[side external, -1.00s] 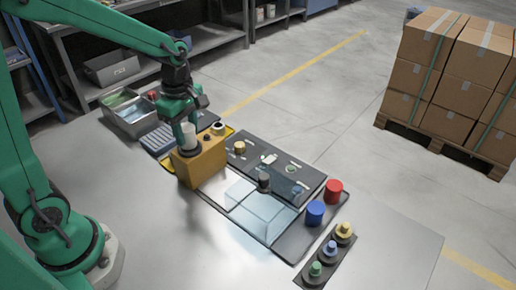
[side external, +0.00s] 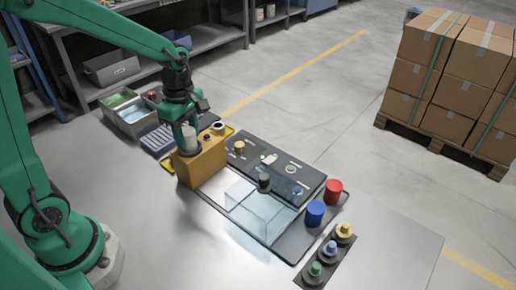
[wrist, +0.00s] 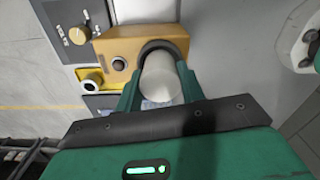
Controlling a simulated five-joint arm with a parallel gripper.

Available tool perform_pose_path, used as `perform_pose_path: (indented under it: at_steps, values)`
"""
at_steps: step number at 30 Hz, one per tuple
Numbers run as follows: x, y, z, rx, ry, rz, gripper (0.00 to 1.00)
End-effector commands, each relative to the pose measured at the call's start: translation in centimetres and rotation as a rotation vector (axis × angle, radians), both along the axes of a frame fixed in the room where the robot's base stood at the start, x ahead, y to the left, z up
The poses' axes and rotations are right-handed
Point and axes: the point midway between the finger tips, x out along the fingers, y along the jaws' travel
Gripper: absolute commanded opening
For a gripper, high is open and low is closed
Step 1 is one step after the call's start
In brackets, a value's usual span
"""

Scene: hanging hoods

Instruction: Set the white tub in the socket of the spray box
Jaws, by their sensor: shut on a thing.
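The white tub (wrist: 161,80) is between the two green fingers of my gripper (wrist: 160,88), which is shut on it. In the side view my gripper (side external: 189,135) points down over the orange spray box (side external: 203,163), with the tub partly hidden by the fingers. In the wrist view the tub is at the dark round socket (wrist: 164,48) in the top of the spray box (wrist: 122,46). The tub's lower end is hidden, so I cannot tell whether it rests on the socket's bottom.
A clear hood (side external: 262,209) stands to the right of the spray box. A dark panel with knobs (side external: 277,167) lies behind it. A red cylinder (side external: 333,191) and a blue cylinder (side external: 315,212) stand farther right. Metal bins (side external: 137,116) are at the back left.

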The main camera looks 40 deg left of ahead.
Motion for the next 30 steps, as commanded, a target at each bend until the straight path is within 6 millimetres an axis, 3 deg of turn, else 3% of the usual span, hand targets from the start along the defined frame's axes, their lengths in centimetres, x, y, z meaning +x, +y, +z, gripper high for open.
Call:
perform_pose_path:
  at_steps: [6,7,11,17,20,21,30]
  values:
    - [0.00,0.00,-0.25,0.000,0.000,0.000,0.14]
    - [0.00,0.00,-0.26,0.000,0.000,0.000,0.41]
    - [0.01,0.00,-0.24,0.000,0.000,0.000,0.64]
    - [0.01,0.00,-0.23,0.000,0.000,0.000,0.64]
    - [-0.01,0.00,-0.25,0.000,0.000,0.000,0.84]
    - [-0.01,0.00,-0.24,0.000,0.000,0.000,0.86]
    - [0.00,0.00,-0.19,0.000,0.000,0.000,0.86]
